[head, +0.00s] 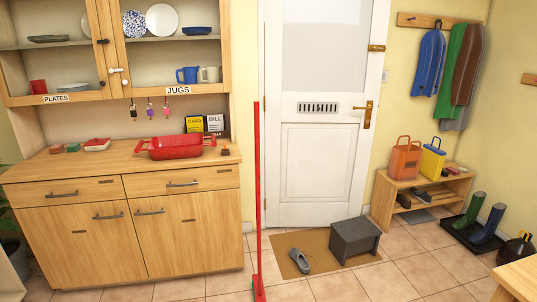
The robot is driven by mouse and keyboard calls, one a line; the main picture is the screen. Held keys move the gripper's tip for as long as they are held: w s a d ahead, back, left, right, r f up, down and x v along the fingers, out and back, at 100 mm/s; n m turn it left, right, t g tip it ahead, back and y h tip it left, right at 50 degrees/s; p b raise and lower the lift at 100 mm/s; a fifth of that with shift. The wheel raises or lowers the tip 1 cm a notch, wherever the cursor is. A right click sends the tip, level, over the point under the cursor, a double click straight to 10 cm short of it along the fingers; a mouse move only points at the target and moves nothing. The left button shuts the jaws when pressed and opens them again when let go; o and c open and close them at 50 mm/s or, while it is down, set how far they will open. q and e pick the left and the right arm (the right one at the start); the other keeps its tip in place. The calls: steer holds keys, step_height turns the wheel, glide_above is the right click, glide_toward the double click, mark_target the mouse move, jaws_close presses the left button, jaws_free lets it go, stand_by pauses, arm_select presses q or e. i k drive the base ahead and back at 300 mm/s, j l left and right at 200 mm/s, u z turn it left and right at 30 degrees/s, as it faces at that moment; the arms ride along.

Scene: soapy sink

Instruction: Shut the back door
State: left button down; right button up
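The back door (316,165) is white, with a pale glass pane above, a vent grille in the middle and a panel below. It stands in the far wall. A brass lever handle (367,113) and a brass bolt (376,48) are at its right side. The door looks nearly in line with its frame; I cannot tell whether it is fully shut or slightly ajar. Neither my left nor my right gripper is in view.
A brown doormat (283,243) lies before the door, with a grey shoe (299,261) and a grey stool (354,240) on it. A red-handled broom (257,190) stands upright left of the mat. A dresser (125,230) is left; a shoe bench (425,190) is right.

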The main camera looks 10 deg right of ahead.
mark_target(317, 163)
steer(key=i+l+z, duration=0.2)
steer(key=i+z, duration=0.75)
steer(key=i, duration=0.2)
steer(key=i+j+z, duration=0.25)
steer(key=i+z, duration=0.2)
steer(key=i, duration=0.15)
